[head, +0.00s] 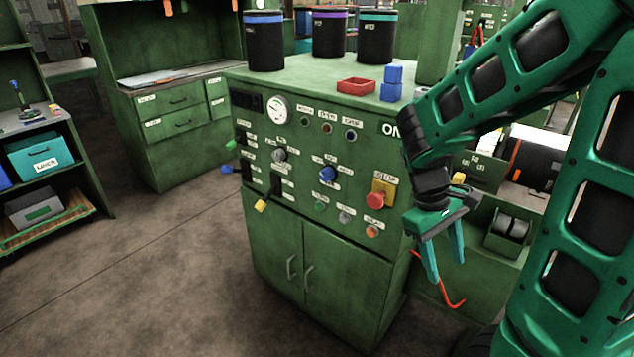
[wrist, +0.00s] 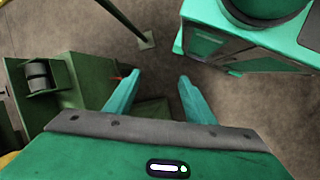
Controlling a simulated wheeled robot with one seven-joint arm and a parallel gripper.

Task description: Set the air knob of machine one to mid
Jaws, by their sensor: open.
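Machine one is the green cabinet (head: 312,225) in the middle of the head view; its front panel shows the letters "ON", the rest hidden behind my arm. On the panel a blue knob (head: 328,173) sits right of centre and a grey knob (head: 279,155) sits to its left. Their small labels are too blurred to read surely, so I cannot tell which is the air knob or its setting. My gripper (head: 446,272) is open and empty, pointing down to the right of the panel, apart from the knobs. It also shows open in the wrist view (wrist: 160,76).
A red emergency button (head: 375,200) on a yellow plate sticks out at the panel's right. A round gauge (head: 274,109) is above. Floor (head: 190,260) is clear at front left.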

